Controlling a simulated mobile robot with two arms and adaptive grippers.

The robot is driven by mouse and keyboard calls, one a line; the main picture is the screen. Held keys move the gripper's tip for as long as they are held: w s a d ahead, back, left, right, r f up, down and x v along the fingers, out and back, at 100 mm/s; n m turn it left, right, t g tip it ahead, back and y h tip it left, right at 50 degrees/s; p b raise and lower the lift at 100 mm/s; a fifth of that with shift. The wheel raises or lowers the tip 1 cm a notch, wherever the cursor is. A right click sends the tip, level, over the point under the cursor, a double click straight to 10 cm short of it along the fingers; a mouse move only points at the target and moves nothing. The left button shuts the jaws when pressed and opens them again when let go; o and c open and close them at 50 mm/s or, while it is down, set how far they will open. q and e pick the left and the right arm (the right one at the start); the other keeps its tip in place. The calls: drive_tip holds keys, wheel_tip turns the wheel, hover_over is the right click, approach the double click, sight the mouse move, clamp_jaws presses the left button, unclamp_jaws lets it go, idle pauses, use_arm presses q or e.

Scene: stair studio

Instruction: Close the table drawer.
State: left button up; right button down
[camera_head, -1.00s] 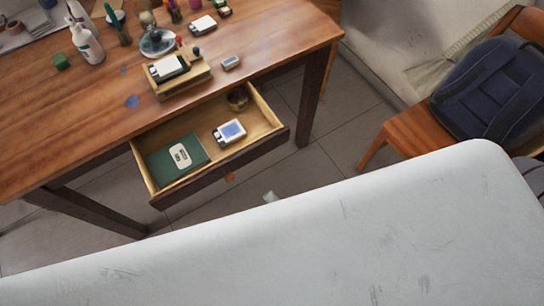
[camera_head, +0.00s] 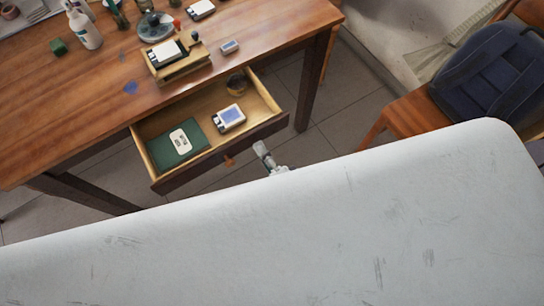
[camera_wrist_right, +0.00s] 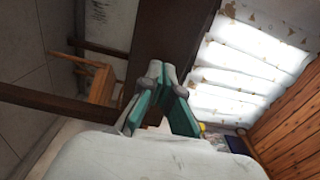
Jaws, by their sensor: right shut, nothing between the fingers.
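The table drawer (camera_head: 220,157) is pulled out from the wooden table (camera_head: 100,95). Its dark front has a small orange-brown knob (camera_head: 229,161). Inside lie a green book (camera_head: 165,153), a white device with a blue screen (camera_head: 229,117) and a small round brown item (camera_head: 236,84). My right gripper (camera_head: 259,147) is just outside the drawer front, right of the knob; I cannot tell whether it touches. In the right wrist view its teal fingers (camera_wrist_right: 160,78) are together and empty, before dark wood (camera_wrist_right: 170,35). My left gripper is not in view.
A wooden chair (camera_head: 405,117) with a dark blue backpack (camera_head: 487,80) stands at the right. On the tabletop are a wooden stand (camera_head: 178,70), a white bottle (camera_head: 85,30) and a green cube (camera_head: 58,47). A table leg (camera_head: 313,80) stands right of the drawer.

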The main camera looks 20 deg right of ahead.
drive_tip(key=shift+w+a, duration=0.2)
drive_tip(key=shift+w, duration=0.45)
